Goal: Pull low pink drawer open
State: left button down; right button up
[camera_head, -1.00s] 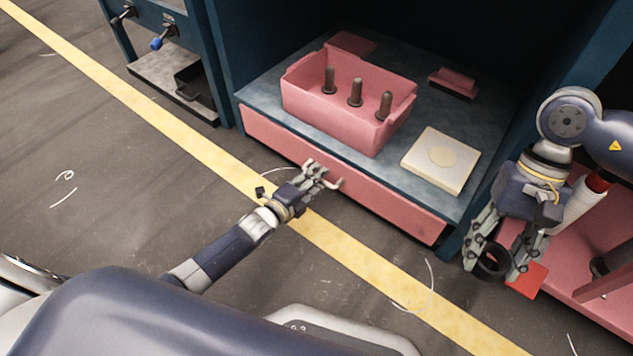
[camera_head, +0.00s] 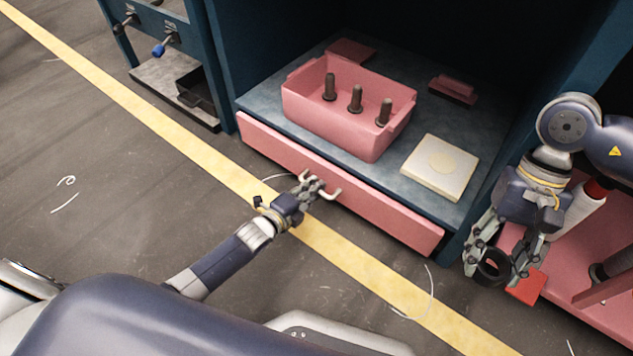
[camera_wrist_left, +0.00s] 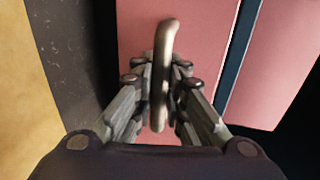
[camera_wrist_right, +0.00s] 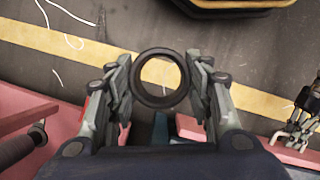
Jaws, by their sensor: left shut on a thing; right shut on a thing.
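The low pink drawer (camera_head: 385,213) is a long pink front under the grey shelf of the blue cabinet. Its pale bar handle (camera_head: 331,193) shows beside my left gripper (camera_head: 313,188). In the left wrist view the handle (camera_wrist_left: 164,75) stands between the fingers of my left gripper (camera_wrist_left: 160,85), which is shut on it. My right gripper (camera_head: 497,270) is at the right, shut on a dark ring (camera_head: 491,265). The ring (camera_wrist_right: 160,97) also shows between the fingers in the right wrist view.
On the shelf (camera_head: 400,175) stand a pink bin (camera_head: 325,120) with several dark spindles and a cream block (camera_head: 440,168). A pink tray (camera_head: 600,275) with spools and a red block (camera_head: 527,285) lies by my right gripper. Floor in front is clear.

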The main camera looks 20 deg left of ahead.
pick_arm(q)
jog(key=f+p+v, duration=0.2)
jog(key=p+v, duration=0.2)
jog(key=v, duration=0.7)
jog(key=s+f+p+v, duration=0.1)
jog(key=p+v, duration=0.3)
jog(key=v, duration=0.7)
jog(key=shift+s+f, duration=0.15)
jog(key=shift+f, duration=0.6)
jog(key=shift+a, duration=0.1)
jog(key=c, duration=1.6)
grip_release()
jog(key=v, duration=1.2)
jog(key=shift+f, duration=0.1)
